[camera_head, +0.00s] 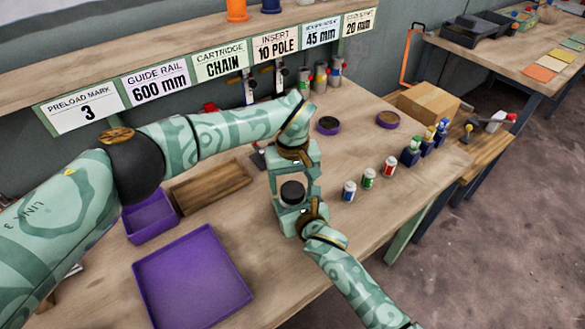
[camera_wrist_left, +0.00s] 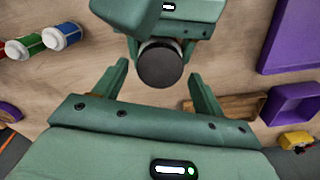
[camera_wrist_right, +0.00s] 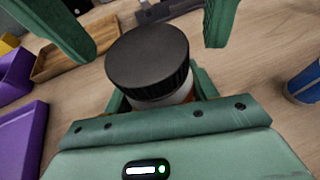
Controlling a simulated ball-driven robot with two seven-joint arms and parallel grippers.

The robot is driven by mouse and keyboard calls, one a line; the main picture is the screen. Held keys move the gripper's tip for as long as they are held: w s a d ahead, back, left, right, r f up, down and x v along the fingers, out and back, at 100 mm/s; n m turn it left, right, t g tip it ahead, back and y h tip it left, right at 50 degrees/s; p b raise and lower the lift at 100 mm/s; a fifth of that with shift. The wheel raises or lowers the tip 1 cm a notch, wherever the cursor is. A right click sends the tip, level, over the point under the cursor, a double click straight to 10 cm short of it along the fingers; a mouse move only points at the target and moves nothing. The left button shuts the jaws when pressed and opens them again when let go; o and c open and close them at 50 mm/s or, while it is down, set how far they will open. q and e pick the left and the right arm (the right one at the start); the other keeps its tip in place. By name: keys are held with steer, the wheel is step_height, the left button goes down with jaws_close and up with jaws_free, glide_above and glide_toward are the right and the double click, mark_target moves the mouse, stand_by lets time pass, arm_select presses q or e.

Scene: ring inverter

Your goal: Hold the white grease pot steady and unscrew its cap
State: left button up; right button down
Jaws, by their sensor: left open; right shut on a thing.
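The white grease pot shows in the right wrist view as a narrow white band (camera_wrist_right: 168,96) under its ribbed black cap (camera_wrist_right: 148,55). The cap also shows from above in the head view (camera_head: 292,191) and the left wrist view (camera_wrist_left: 160,64). My right gripper (camera_head: 294,213) is shut on the pot's body below the cap; its fingers hide most of the body. The pot looks upright. My left gripper (camera_wrist_left: 158,72) is open above the cap, with a finger on either side of it and gaps between. The cap is seated on the pot.
Blue, green and red cans (camera_head: 368,178) stand right of the pot. A wooden tray (camera_head: 211,187), a small purple bin (camera_head: 150,216) and a large purple tray (camera_head: 192,278) lie to the left. Bare bench (camera_head: 290,275) shows in front.

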arm_select(q)
steer(key=shift+f, duration=0.75)
steer(key=c, duration=1)
steer(key=n, duration=0.4)
steer(key=shift+r, duration=0.1)
steer(key=n, duration=0.6)
steer(key=o, duration=1.1)
steer(key=shift+c, duration=0.2)
